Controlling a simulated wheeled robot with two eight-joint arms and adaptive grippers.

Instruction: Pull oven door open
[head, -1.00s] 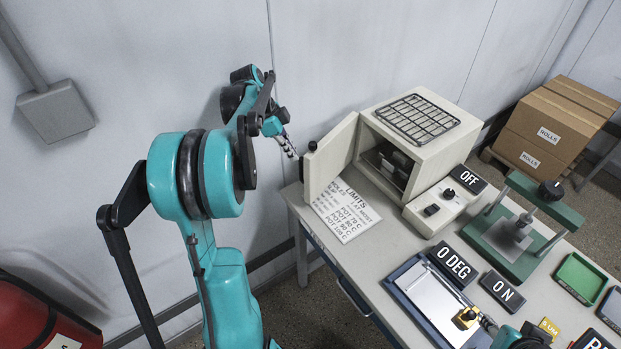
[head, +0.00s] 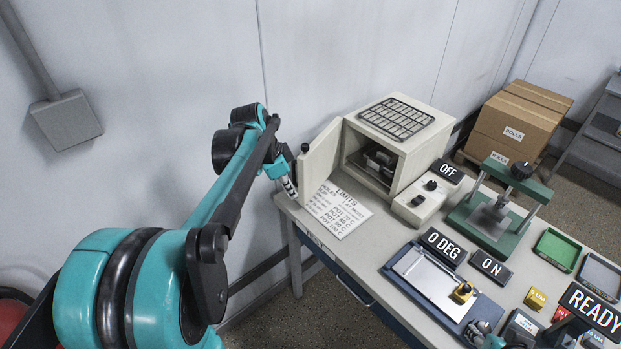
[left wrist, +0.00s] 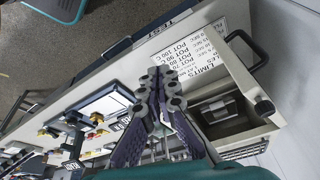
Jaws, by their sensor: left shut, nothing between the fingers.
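The beige oven (head: 410,148) stands at the back of the table with its front open. Its door (head: 322,160) stands swung well out to the left, with a black knob (head: 304,147) near its free upper edge. My left gripper (head: 290,188) is shut and empty, low beside the door's outer side; I cannot tell whether it touches. In the left wrist view my shut fingers (left wrist: 163,78) show in front of the limits sheet, with the door (left wrist: 242,82) to their right. My right gripper (head: 474,326) shows partly at the bottom edge; its jaws are unclear.
A limits sheet (head: 340,210) lies on the table below the door. A control box (head: 419,202) with an OFF sign stands beside the oven. A green press (head: 492,217) and a blue-framed plate (head: 425,285) are farther right. The wall is close behind.

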